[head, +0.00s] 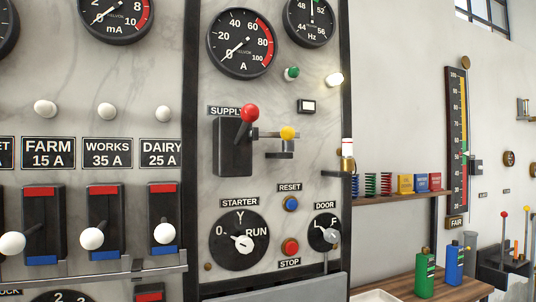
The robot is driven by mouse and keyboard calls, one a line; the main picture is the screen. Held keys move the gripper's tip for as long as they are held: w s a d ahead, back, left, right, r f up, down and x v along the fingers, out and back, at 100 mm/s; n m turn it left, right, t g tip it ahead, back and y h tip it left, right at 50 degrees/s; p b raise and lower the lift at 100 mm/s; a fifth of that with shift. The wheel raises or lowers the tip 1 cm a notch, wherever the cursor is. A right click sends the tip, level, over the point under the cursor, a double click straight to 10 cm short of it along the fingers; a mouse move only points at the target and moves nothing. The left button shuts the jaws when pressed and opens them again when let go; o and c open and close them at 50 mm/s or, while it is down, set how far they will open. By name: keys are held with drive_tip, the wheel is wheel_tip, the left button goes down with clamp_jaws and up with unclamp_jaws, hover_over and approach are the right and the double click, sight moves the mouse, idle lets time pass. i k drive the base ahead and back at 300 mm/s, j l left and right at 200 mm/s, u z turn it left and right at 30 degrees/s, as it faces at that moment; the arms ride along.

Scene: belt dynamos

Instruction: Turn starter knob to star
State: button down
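The starter knob (243,243) is a small white knob on a round black dial (240,258) under the STARTER label (239,202), low on the marble panel in the head view. The dial is marked 0 at the left, Y (star) at the top and RUN at the right. A thin white line runs from the knob toward the 0, so it appears to point at 0; the knob is small and this is hard to read. My gripper is not in view, and nothing covers the dial.
Right of the dial are a blue RESET button (291,203), a red STOP button (290,247) and a DOOR knob (329,235). Above it, a red-balled supply lever (250,113) and a yellow-balled bracket (288,133) stick out. White-balled switches (92,238) project at the left.

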sight(246, 245)
drive_tip(key=i+z, duration=0.15)
drive_tip(key=z, duration=0.2)
drive_tip(key=i+z, duration=0.1)
drive_tip(key=z, duration=0.25)
drive_tip(key=i+j+z, duration=0.1)
drive_tip(key=z, duration=0.25)
